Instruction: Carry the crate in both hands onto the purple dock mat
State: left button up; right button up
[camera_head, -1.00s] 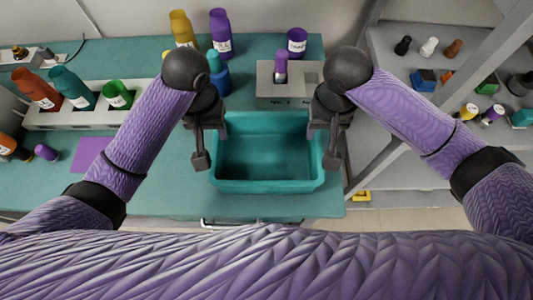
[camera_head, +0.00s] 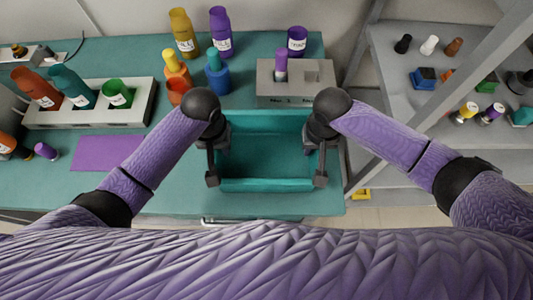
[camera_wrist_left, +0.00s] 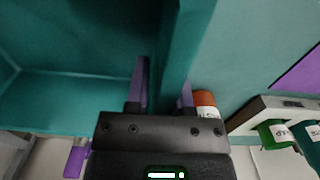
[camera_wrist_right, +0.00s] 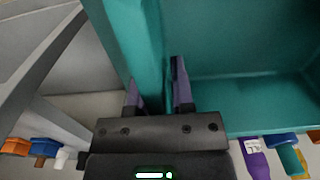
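The teal crate (camera_head: 266,185) sits on the teal bench, empty as far as I see. My left gripper (camera_head: 213,165) is at its left wall and my right gripper (camera_head: 318,165) at its right wall. In the left wrist view, the fingers (camera_wrist_left: 163,90) stand on either side of a crate wall (camera_wrist_left: 180,45). In the right wrist view, the fingers (camera_wrist_right: 157,90) likewise straddle a wall (camera_wrist_right: 135,40). Whether they pinch the walls is unclear. The purple dock mat (camera_head: 105,155) lies flat and bare on the bench to the left, partly behind my left arm.
A white rack (camera_head: 140,115) with bottles stands behind the mat. A grey block (camera_head: 265,95) holding a purple vial is just behind the crate. Several bottles (camera_head: 183,35) stand further back. An orange-red cup (camera_head: 178,90) is near my left gripper. Grey shelves (camera_head: 400,165) are at the right.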

pick_arm(q)
grip_shut()
pick_arm(e)
grip_shut()
dwell(0.9)
